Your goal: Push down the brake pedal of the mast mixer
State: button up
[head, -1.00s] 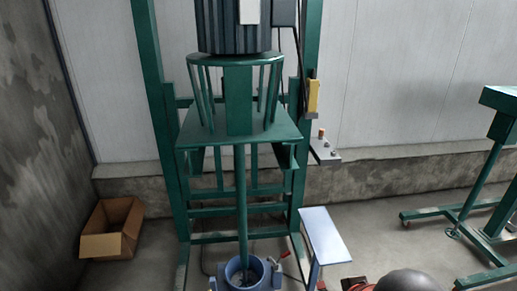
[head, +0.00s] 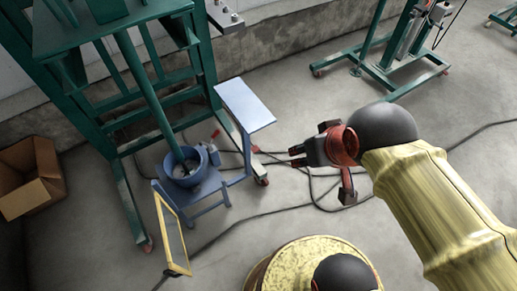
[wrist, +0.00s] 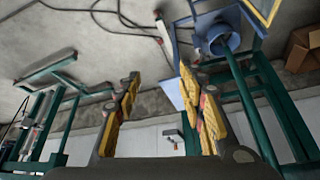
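The mast mixer (head: 115,30) is a green steel frame at the upper left of the head view. Its shaft runs down into a blue pot (head: 184,168) on a blue stand. A small red part (head: 215,133) shows beside the pot, and another red part (head: 256,149) lies low near the frame's foot. I cannot tell which, if either, is the brake pedal. My gripper (head: 297,156) is in the air to the right of the mixer. In the wrist view, its yellow-and-black fingers (wrist: 160,75) stand apart, with nothing between them. The mixer (wrist: 262,110) appears upside down there, at right.
A light blue panel (head: 244,105) stands beside the pot, and a yellow-framed panel (head: 172,234) stands in front. A cardboard box (head: 30,180) is at left. Dark cables (head: 320,195) cross the floor. Another green wheeled stand (head: 385,75) is at the upper right.

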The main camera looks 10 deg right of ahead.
aim_at(254, 149)
jog(key=i+l+u, duration=0.2)
jog(key=i+l, duration=0.15)
jog(key=i+l+u, duration=0.15)
jog(key=i+l, duration=0.15)
jog(key=l, duration=0.15)
jog(key=i+l+u, duration=0.2)
jog(key=l, duration=0.25)
jog(key=i+l+u, duration=0.15)
jog(key=i+l, duration=0.25)
jog(key=l, duration=0.1)
